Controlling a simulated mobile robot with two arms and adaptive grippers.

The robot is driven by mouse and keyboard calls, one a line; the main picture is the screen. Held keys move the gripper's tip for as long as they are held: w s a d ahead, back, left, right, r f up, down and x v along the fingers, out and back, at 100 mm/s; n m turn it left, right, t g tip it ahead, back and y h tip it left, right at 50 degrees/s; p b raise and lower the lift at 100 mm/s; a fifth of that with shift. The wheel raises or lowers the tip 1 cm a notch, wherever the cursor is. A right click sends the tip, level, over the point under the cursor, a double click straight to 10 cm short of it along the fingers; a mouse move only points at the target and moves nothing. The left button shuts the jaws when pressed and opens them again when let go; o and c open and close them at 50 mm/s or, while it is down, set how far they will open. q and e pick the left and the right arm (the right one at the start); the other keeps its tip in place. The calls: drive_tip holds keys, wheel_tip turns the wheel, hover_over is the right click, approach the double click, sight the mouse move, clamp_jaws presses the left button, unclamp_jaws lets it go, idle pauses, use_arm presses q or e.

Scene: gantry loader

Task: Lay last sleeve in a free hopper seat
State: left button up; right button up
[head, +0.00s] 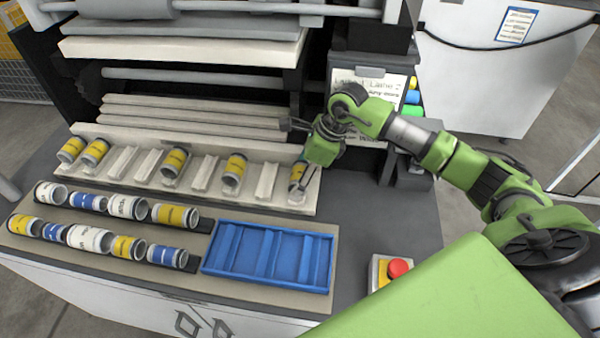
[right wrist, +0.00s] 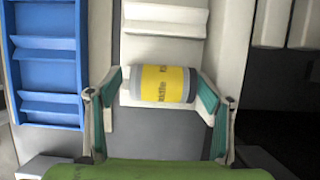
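A yellow sleeve with grey bands (right wrist: 165,83) lies crosswise at the right end of the pale hopper (head: 245,200). It also shows in the head view (head: 297,173), partly covered by my right gripper (head: 303,172). In the right wrist view the fingers of that gripper (right wrist: 161,92) stand on either side of the sleeve's ends, with narrow gaps. Several other yellow sleeves lie in the hopper, such as one left of mine (head: 234,171) and one near the middle (head: 174,164). Bare seats show between them. My left gripper is out of view.
A blue divided tray (head: 268,226) stands empty in front of the hopper. Two racks of yellow, blue and white sleeves (head: 128,206) are to its left. A red button (head: 398,267) sits on the right. Machine rollers and bars stand behind and above the hopper.

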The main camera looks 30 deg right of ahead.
drive_tip(key=shift+w+d+r, duration=0.1)
drive_tip(key=shift+w+d, duration=0.05)
drive_tip(key=shift+d, duration=0.05)
drive_tip(key=shift+r, duration=0.15)
wheel_tip(320, 180, up, 10)
drive_tip(key=shift+a+f, duration=0.15)
drive_tip(key=shift+f, duration=0.05)
wheel_tip(320, 180, up, 6)
drive_tip(key=p, duration=0.3)
idle(1.0)
